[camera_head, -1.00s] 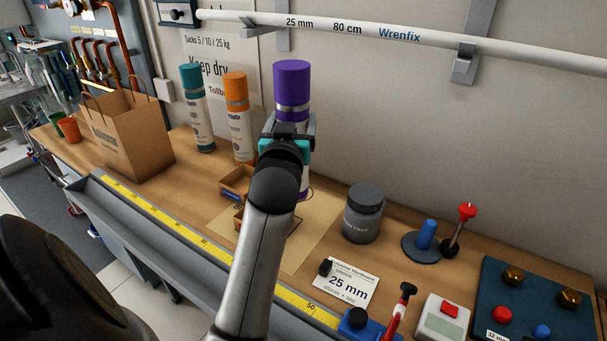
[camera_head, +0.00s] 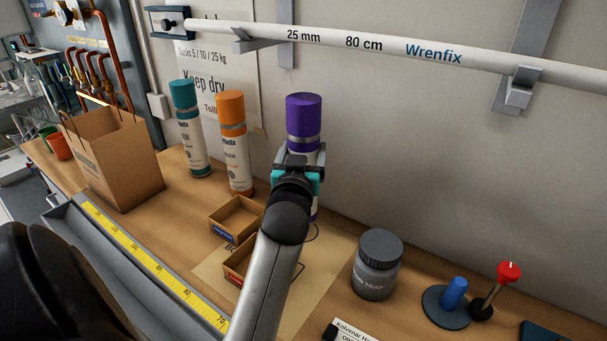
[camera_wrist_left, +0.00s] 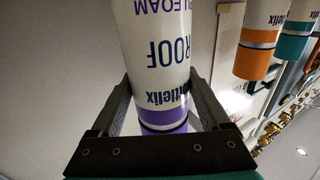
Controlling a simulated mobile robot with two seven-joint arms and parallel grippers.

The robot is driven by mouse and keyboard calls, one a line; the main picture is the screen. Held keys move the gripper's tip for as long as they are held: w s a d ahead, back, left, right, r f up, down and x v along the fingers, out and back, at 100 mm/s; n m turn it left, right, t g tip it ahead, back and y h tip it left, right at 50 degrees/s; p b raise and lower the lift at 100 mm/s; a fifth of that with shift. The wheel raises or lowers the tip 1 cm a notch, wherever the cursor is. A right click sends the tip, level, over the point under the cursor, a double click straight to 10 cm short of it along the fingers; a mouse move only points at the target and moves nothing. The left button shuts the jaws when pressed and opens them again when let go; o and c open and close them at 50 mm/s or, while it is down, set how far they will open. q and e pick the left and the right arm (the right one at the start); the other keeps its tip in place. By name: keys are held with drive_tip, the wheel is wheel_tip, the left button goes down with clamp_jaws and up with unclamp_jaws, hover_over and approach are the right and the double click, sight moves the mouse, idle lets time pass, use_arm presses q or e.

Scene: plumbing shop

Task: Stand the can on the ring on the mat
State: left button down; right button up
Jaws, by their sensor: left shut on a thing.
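My left gripper (camera_head: 300,170) is shut on the white can with a purple cap (camera_head: 303,114), held upright. In the left wrist view its fingers (camera_wrist_left: 160,108) clasp both sides of the white can body (camera_wrist_left: 155,55). The tan mat (camera_head: 318,262) lies on the bench below. Part of a dark ring (camera_head: 315,232) shows on it beside the can's lower end. My arm hides most of the ring and part of the can's base. I cannot tell whether the base touches the mat. My right gripper is not in view.
An orange-capped can (camera_head: 235,145) and a teal-capped can (camera_head: 190,130) stand to the left. Two small open boxes (camera_head: 237,222) sit by the mat's left part. A grey jar (camera_head: 378,268) stands right of the mat. A wall pipe (camera_head: 390,48) runs above.

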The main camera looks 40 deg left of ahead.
use_arm(q)
wheel_tip(320, 180, down, 4)
drive_tip(key=shift+b, duration=0.55)
drive_tip(key=shift+f, duration=0.1)
unclamp_jaws()
drive_tip(key=shift+f, duration=0.15)
